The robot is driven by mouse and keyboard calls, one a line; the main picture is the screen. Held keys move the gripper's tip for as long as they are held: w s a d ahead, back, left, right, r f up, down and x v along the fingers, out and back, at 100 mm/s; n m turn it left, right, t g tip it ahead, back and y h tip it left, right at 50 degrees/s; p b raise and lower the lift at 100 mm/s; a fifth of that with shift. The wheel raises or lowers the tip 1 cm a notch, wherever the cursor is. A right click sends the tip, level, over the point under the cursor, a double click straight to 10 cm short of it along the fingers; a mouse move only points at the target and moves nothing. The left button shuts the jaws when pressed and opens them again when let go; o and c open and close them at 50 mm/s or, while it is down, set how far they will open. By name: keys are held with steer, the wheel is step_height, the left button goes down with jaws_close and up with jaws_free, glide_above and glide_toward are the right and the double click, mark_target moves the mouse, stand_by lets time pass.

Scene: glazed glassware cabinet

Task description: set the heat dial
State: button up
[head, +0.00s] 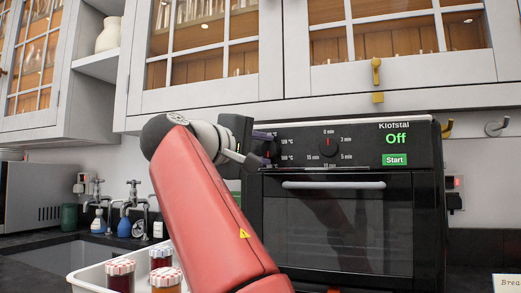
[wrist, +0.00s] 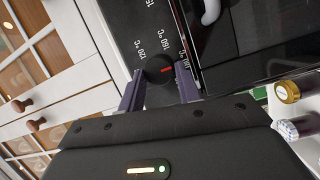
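The heat dial (wrist: 153,75) is a round black knob with a red pointer mark, on the black oven front. In the wrist view its mark points right, toward a temperature label partly hidden by a finger. The 120 °C and 160 °C labels stand above the knob in that view. My gripper (wrist: 160,80) has one finger on each side of the dial, close to its rim. Whether the fingers press on it cannot be told. In the head view my gripper (head: 258,147) is at the panel's left end and hides the dial.
The oven (head: 345,200) also has a timer dial (head: 328,146), a green Start button (head: 394,160) and a display (head: 397,139) reading Off. Glazed cabinets (head: 400,45) hang above. Lidded jars (head: 120,274) stand in a white tray (head: 88,281) at lower left, near the sink.

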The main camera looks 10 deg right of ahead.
steer(key=o, duration=0.4)
steer(key=shift+c, duration=0.2)
steer(key=v, duration=0.7)
steer(key=shift+s+a, duration=0.2)
steer(key=shift+a, duration=0.15)
